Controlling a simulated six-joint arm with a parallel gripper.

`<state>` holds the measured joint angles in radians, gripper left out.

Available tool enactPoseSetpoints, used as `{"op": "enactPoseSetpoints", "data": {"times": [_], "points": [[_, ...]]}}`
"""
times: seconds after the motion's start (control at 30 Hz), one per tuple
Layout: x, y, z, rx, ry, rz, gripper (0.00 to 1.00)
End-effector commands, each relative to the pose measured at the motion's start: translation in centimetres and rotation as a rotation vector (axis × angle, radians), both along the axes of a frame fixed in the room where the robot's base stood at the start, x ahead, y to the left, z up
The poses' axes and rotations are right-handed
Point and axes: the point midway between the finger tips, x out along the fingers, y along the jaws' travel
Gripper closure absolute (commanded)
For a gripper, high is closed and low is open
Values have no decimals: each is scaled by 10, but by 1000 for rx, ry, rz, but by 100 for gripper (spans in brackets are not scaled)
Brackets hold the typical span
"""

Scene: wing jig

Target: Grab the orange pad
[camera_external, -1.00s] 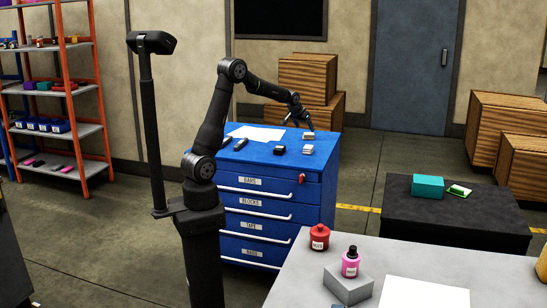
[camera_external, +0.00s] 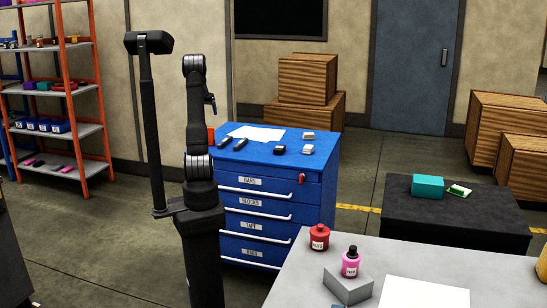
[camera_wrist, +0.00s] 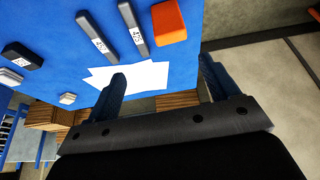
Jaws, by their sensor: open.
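The orange pad (camera_wrist: 168,21) is a small block with rounded edges, lying on the blue top of the drawer cabinet near its edge in the wrist view. In the external view a sliver of it (camera_external: 211,135) shows at the cabinet's left end, beside my arm. My gripper (camera_wrist: 165,80) is open and empty; its two fingers stand apart in the wrist view, with the pad beyond them and between their directions. Nothing touches the pad. In the external view my arm is folded upright, and the gripper is mostly hidden behind it.
Two dark labelled bars (camera_wrist: 128,28) lie beside the pad. White paper sheets (camera_external: 256,132), a black block (camera_external: 278,150) and white blocks (camera_external: 308,136) also lie on the blue cabinet (camera_external: 320,165). A grey table (camera_external: 430,262) stands in front at right.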

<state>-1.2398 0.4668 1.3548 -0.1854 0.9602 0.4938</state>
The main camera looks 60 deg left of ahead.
Motion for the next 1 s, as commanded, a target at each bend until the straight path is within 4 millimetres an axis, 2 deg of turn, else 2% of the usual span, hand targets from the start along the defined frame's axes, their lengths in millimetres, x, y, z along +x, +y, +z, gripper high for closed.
{"op": "enactPoseSetpoints", "data": {"times": [0.03, 0.17, 0.27, 0.6, 0.7, 1.0], "points": [[-11, 3, 2, -2, -1, 10, 20], [-21, 7, -1, -7, -1, 16, 20], [-18, 10, -13, -10, -1, 15, 20], [1, 31, -81, -11, 0, 14, 20], [6, 36, -96, -9, -1, 15, 20], [11, 42, -114, -6, -1, 15, 20]]}}
